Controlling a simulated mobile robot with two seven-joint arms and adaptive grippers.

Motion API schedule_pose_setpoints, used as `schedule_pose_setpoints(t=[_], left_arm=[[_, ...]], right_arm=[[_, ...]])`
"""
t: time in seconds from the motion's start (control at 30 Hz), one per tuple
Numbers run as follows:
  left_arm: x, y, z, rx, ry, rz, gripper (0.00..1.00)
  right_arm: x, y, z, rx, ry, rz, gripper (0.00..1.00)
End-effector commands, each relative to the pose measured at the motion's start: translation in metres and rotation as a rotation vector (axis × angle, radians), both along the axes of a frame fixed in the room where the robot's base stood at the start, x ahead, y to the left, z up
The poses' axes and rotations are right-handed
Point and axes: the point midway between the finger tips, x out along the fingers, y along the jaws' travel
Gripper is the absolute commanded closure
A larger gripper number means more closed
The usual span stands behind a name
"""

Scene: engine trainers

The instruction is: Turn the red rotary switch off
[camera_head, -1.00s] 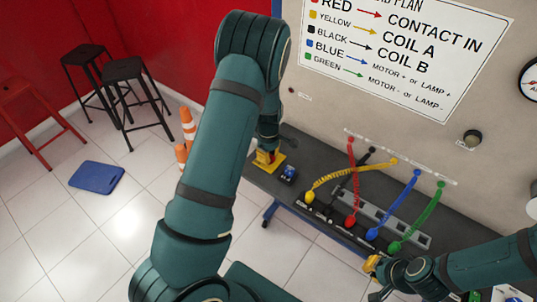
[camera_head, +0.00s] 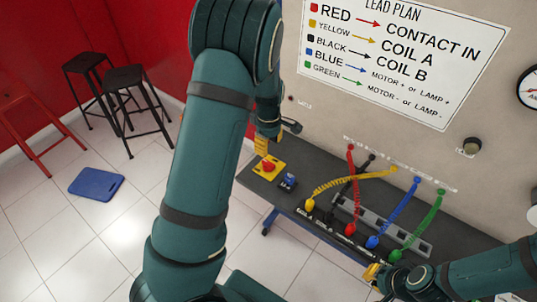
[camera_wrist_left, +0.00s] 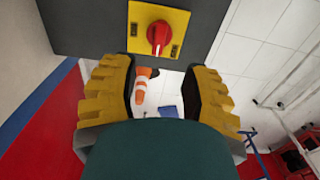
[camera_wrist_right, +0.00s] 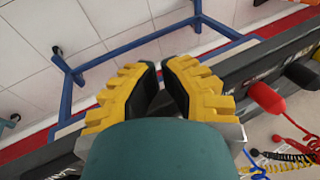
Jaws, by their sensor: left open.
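The red rotary switch (camera_head: 268,167) sits on a yellow plate (camera_head: 257,172) at the left end of the dark bench. In the left wrist view the red knob (camera_wrist_left: 158,36) shows whole near the top, with a small dark label on each side, too small to read. My left gripper (camera_head: 262,145) is open and empty, close to the switch but apart from it. In its wrist view the jaws (camera_wrist_left: 162,80) are spread below the knob. My right gripper (camera_head: 373,272) is near the bench's front edge, empty, its fingertips (camera_wrist_right: 161,68) close together with a narrow gap.
A blue switch (camera_head: 288,181) stands right beside the yellow plate. Coloured leads, such as the yellow one (camera_head: 345,182), run across the bench to the panel. A blue mat (camera_head: 97,182) and black stools (camera_head: 135,95) stand away on the floor.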

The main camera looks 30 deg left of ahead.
Motion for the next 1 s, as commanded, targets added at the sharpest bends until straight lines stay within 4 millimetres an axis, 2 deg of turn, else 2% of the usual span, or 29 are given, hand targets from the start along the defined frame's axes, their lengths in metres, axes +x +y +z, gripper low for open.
schedule_pose_setpoints(t=[0.1, 0.23, 1.0], left_arm=[[0.001, 0.000, 0.017, 0.000, -0.003, -0.001, 0.54], [0.000, 0.000, 0.025, 0.000, -0.001, -0.001, 0.54], [0.000, 0.000, 0.027, 0.000, 0.001, 0.000, 0.54]], right_arm=[[0.000, 0.000, 0.000, 0.000, 0.000, 0.000, 1.00], [0.000, 0.000, 0.000, 0.000, 0.000, 0.000, 1.00], [0.000, 0.000, 0.000, 0.000, 0.000, 0.000, 1.00]])
